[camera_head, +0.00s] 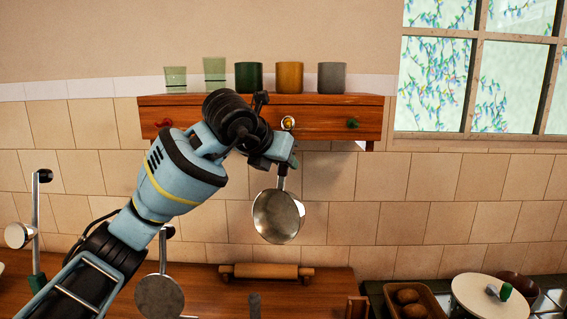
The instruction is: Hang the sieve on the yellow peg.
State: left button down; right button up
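The metal sieve (277,217) hangs bowl-down in front of the tiled wall, below the wooden shelf. My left gripper (284,163) covers the upper part of its short dark handle and appears shut on it. The yellow peg (288,123) is on the shelf's front board, just above my gripper. The handle's top end is hidden by my gripper, so I cannot tell whether it touches the peg. My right gripper is not in view.
The wooden shelf (325,115) also has a red peg (163,123) and a green peg (352,123); several cups stand on top. The wall right of the sieve is clear.

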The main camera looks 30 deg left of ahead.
pick_arm(q)
jog(key=shift+w+a+f, duration=0.2)
jog(key=shift+w+f, duration=0.05)
jog(key=shift+f, duration=0.1)
dwell(0.5)
jog(key=c, duration=1.2)
grip_release()
jog(key=shift+o, duration=0.2)
jog(key=shift+s+r, duration=0.1)
jog(key=shift+s, duration=0.05)
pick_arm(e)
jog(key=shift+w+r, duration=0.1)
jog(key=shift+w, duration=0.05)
pick_arm(q)
jog(key=shift+s+r, duration=0.2)
jog(key=shift+s, duration=0.05)
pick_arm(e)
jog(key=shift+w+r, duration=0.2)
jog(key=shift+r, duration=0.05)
pick_arm(q)
jog(key=shift+s+r+p, duration=0.4)
jog(key=shift+s+p, duration=0.1)
jog(key=shift+s, duration=0.1)
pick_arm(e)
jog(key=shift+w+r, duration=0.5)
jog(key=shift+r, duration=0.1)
